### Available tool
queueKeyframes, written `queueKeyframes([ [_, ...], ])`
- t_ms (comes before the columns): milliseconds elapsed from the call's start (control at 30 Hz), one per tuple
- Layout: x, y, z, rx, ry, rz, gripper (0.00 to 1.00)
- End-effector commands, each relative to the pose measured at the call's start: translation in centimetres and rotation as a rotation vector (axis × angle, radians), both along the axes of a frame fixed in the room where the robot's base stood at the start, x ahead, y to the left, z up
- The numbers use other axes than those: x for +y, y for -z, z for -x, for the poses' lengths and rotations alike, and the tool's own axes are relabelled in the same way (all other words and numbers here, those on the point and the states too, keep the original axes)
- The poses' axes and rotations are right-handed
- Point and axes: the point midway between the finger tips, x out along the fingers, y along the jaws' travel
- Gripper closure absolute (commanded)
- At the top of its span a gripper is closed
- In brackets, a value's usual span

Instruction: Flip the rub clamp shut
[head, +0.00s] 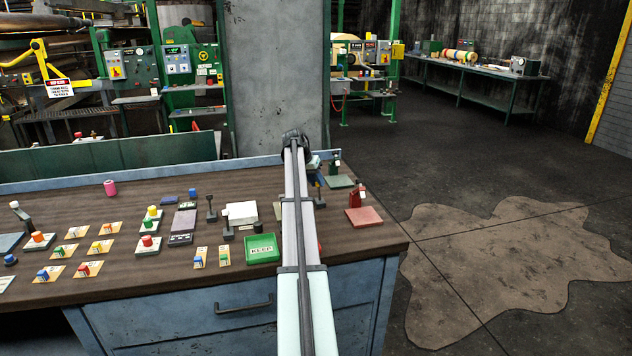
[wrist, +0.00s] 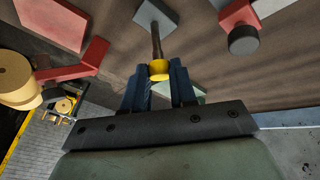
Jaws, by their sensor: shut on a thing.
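My gripper (wrist: 160,68) has its two dark blue fingers closed around a yellow knob (wrist: 159,71) in the wrist view. The knob sits on the end of a dark lever (wrist: 156,40), which runs to a grey base plate (wrist: 155,14). I cannot read a label on it, so I cannot tell from this whether it is the rub clamp. In the head view my arm hides most of this area, and my fingertips do not show clearly. A dark lever (head: 318,192) stands just right of my arm there.
A red stand (head: 356,196) on a red plate (head: 364,216) and a green plate (head: 339,181) lie right of my arm. A green tray (head: 262,248), a white block (head: 241,213) and several buttons and switches stand to the left. The bench's right edge is close.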

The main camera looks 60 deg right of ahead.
Motion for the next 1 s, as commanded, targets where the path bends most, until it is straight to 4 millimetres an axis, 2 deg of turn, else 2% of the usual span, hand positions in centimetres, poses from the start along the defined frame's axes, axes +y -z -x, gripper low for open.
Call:
queueKeyframes([
  [467, 0.9, -0.1, 0.8, -0.063, 0.0, 0.062, 1.0],
  [1000, 3.6, 0.2, 3.4, -0.367, -0.001, 0.365, 1.0],
])
